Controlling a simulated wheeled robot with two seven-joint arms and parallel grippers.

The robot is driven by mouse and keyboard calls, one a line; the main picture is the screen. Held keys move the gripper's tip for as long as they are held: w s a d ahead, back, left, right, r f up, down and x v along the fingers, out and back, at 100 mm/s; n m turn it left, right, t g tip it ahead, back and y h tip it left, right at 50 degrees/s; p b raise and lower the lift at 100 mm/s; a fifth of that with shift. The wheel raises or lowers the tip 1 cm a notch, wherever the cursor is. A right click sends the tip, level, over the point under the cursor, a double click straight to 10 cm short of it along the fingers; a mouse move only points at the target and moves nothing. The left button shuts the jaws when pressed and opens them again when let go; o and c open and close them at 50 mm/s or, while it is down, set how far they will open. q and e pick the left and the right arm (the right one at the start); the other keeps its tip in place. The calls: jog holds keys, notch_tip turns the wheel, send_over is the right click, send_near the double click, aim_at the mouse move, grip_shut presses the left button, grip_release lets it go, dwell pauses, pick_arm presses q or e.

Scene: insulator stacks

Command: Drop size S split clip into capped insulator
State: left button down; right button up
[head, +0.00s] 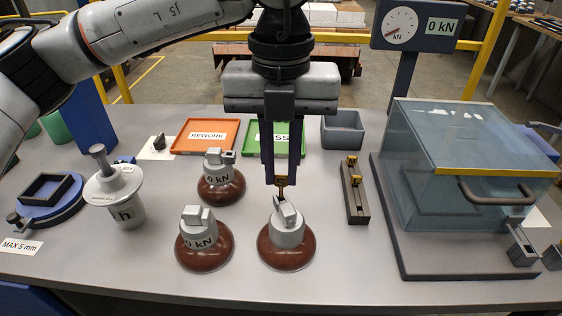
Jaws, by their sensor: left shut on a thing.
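My left gripper (281,180) points straight down over the front right insulator (286,244), which has a brown skirt and a grey cap with a slotted top. It is shut on a small brass-yellow split clip (281,182), held just above the cap's top. I cannot tell whether the clip's lower end touches the cap. A dark rack (356,205) to the right holds more yellow-topped clips. My right gripper is not in view.
A clear test box (470,150) with a handle fills the right, below a "0 kN" gauge (402,25). An orange REWORK tray (205,136), a green tray (292,150) and a grey bin (343,130) lie behind. A grey-white canister (122,200) stands left.

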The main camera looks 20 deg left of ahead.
aim_at(281, 175)
pick_arm(q)
jog(key=shift+f+b, duration=0.9)
jog(key=shift+f, duration=0.25)
jog(key=c, duration=1.6)
grip_release()
jog(key=shift+r, duration=0.1)
jog(key=shift+r, duration=0.15)
notch_tip(281, 175, up, 9)
jog(key=shift+r+p, duration=0.1)
jog(key=shift+p, duration=0.55)
jog(key=shift+r, duration=0.4)
